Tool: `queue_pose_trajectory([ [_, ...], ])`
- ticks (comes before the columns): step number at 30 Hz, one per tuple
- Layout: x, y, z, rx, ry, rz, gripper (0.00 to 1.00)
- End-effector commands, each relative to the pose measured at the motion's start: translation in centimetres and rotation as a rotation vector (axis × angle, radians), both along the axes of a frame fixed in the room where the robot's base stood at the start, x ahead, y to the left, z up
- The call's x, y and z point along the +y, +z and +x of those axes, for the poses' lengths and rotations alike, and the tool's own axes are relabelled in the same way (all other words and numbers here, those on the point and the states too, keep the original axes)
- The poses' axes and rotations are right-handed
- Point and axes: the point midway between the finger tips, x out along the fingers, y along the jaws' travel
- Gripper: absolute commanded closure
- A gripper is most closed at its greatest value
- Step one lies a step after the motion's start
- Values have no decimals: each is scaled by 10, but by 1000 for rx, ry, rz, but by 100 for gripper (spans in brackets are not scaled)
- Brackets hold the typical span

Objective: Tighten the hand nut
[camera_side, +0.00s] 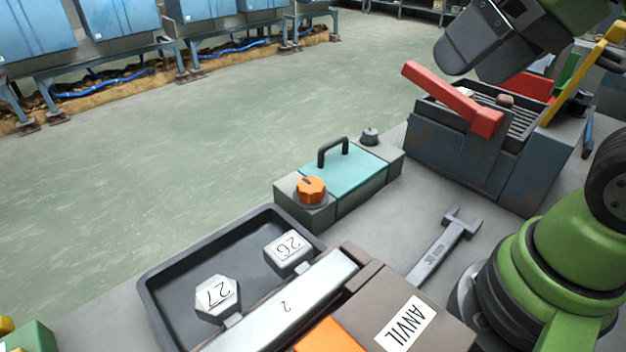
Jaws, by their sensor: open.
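An orange ribbed knob (311,190), which looks like the hand nut, sits on the near left end of a grey box with a teal lid (345,172). A small dark knob (370,136) stands on the box's far right end. A black handle (333,150) rises from the lid. How tight the orange knob is cannot be seen. My gripper (490,45) is a dark grey shape at the upper right, above the blue-grey machine and well apart from the orange knob. It is open, and I see nothing held in it.
A blue-grey machine with a red lever (455,98) stands right of the box. A wrench (443,250) lies on the bench. A dark tray (165,268) holds blocks 26 (288,250) and 27 (217,298), beside the anvil block (405,325). Open floor lies left.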

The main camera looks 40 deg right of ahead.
Motion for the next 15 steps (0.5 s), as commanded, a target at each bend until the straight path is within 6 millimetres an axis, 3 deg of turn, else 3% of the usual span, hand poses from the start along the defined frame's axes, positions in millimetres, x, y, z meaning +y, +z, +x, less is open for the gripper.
queue_pose_trajectory([
  [8, 9, -13, 76, 147, 454, -264, 28],
  [15, 23, -64, 141, 265, 913, -443, 28],
])
